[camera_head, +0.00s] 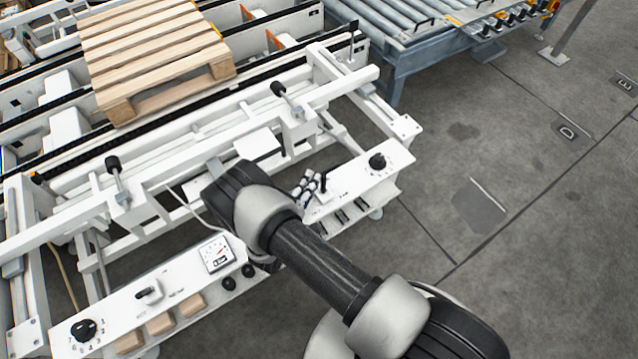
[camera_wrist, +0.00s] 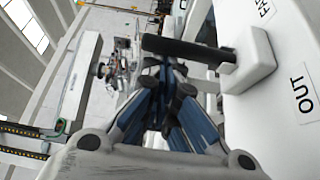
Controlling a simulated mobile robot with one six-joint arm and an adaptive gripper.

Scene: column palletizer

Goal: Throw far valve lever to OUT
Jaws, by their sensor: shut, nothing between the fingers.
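The far valve lever (camera_head: 323,182) is a small black handle on the right-hand white console in the head view. In the wrist view the lever (camera_wrist: 185,47) is a black bar sticking out from a white pivot block (camera_wrist: 251,60) on a white panel. My gripper (camera_head: 311,187) also shows at the console's left end in the head view.
A black knob (camera_head: 377,161) is on the same console, right of the lever. A nearer console (camera_head: 121,308) carries a similar lever (camera_head: 148,290), a numbered dial (camera_head: 84,330) and a gauge (camera_head: 215,253). A white rail (camera_head: 200,150) and wooden pallet (camera_head: 155,50) lie behind. Floor at right is clear.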

